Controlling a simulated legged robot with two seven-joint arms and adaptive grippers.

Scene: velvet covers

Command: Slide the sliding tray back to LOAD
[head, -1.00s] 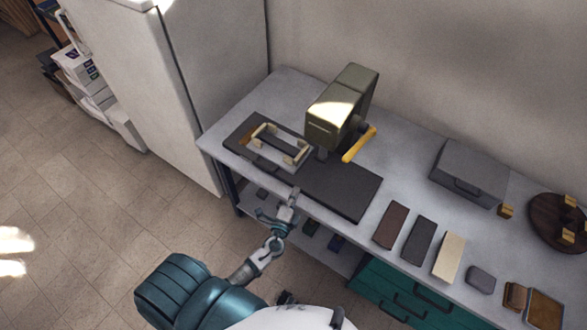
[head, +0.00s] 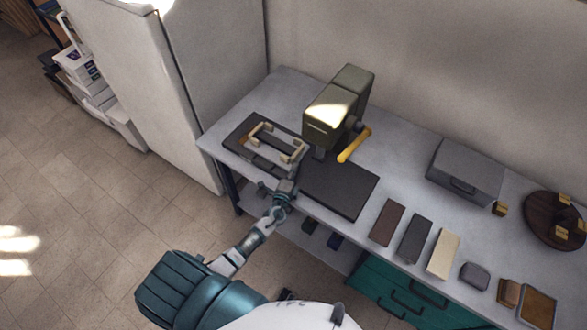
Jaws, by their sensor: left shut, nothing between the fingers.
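The sliding tray (head: 262,150) is a grey plate with cream corner pieces on top. It sits at the left end of a long dark base board (head: 340,188) on the bench. An olive press head (head: 338,104) with a yellow lever (head: 354,145) stands behind the board, right of the tray. My left gripper (head: 291,174) is shut and empty at the bench's front edge, close to the tray's front right corner. I cannot tell whether it touches the tray. The gripper partly hides the board there. My right gripper is not in view. I can read no LOAD mark.
Flat brown, dark and cream swatches (head: 443,254) lie right of the board. A grey case (head: 465,172) and a round wooden board (head: 549,222) with small blocks stand farther right. A tall white cabinet (head: 180,85) stands left of the bench. Teal drawers (head: 400,297) are below.

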